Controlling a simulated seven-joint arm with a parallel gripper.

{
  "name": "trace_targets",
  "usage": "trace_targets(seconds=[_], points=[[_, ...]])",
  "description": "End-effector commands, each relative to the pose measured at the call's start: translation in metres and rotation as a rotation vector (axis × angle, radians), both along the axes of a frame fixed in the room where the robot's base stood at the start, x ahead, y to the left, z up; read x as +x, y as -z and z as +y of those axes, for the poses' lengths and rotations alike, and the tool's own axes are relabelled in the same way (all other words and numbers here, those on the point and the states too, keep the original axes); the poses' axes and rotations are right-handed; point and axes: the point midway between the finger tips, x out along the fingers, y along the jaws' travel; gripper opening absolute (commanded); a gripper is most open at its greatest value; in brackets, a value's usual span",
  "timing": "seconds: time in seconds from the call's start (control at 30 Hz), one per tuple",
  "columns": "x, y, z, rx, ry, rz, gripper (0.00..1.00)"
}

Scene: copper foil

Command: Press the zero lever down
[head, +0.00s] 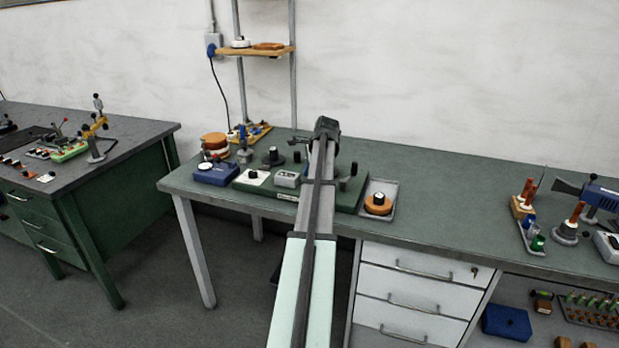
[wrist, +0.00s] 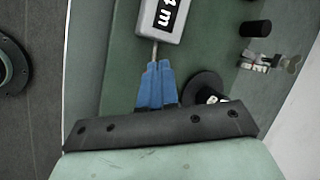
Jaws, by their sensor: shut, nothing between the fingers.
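In the wrist view, the blue fingers of my gripper (wrist: 156,66) are together with nothing between them. They point at a grey box (wrist: 163,18) with a dark label bearing white marks. A thin metal rod (wrist: 154,48), possibly the zero lever, runs from the box's near edge to the fingertips. I cannot tell whether the fingertips touch it, and no lettering confirms it as the zero lever. In the head view, my arm reaches over the green base (head: 347,196) on the bench, and the fingers are hidden there.
A dark round knob (wrist: 203,88) sits just right of the fingers, with a black cylinder (wrist: 255,28) farther up right. In the head view, a blue box (head: 216,174) stands left and a grey tray (head: 391,187) right of the base.

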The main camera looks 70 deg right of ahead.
Motion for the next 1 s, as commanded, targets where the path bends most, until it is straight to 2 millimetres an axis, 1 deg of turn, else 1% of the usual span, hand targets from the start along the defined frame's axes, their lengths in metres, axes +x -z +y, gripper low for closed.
trace_targets(seconds=[1.0], points=[[-0.0033,0.0093,0.0001,0.000,0.000,-0.001,0.00]])
